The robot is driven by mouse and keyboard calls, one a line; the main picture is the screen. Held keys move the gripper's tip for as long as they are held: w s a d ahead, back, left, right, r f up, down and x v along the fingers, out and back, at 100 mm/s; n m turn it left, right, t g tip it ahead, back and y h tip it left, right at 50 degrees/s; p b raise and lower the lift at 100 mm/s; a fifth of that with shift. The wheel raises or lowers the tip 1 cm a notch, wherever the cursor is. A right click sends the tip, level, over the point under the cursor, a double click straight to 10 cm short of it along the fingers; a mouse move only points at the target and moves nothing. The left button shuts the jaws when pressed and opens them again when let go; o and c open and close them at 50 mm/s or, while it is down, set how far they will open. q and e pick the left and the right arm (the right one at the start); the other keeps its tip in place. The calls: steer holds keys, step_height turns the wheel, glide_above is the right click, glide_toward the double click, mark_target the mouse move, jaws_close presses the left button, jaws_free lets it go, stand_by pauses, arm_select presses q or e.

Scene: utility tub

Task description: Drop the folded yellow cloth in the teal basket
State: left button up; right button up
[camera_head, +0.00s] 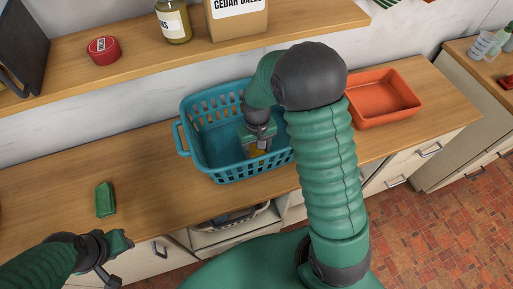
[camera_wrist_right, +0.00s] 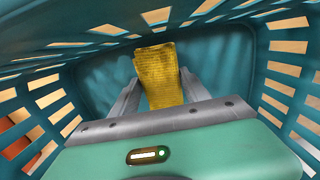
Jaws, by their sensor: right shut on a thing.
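The teal basket (camera_head: 187,138) stands on the wooden counter in the middle of the head view. My right gripper (camera_head: 257,150) reaches down inside it and is shut on the folded yellow cloth (camera_head: 258,153). In the right wrist view the cloth (camera_wrist_right: 160,75) sits between the two grey fingers of the gripper (camera_wrist_right: 158,92), with the basket's slotted walls (camera_wrist_right: 285,68) all around. Whether the cloth touches the basket floor I cannot tell. My left gripper (camera_head: 118,240) is at the lower left, in front of the counter edge; its fingers are not clear.
An orange tray (camera_head: 384,98) stands on the counter right of the basket. A green block-like item (camera_head: 105,199) lies on the counter at left. A shelf (camera_head: 130,66) above holds a red tin (camera_head: 103,50), a jar (camera_head: 173,21) and a box (camera_head: 236,18).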

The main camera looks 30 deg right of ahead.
steer(key=shift+d, duration=0.1)
steer(key=shift+f, duration=0.25)
steer(key=shift+f+b, duration=0.3)
steer(key=shift+f, duration=0.05)
steer(key=o, duration=1.2)
steer(key=shift+r, duration=0.1)
step_height(320, 180, up, 13)
steer(key=p, duration=0.1)
steer(key=shift+r+p, duration=0.15)
steer(key=shift+p, duration=0.15)
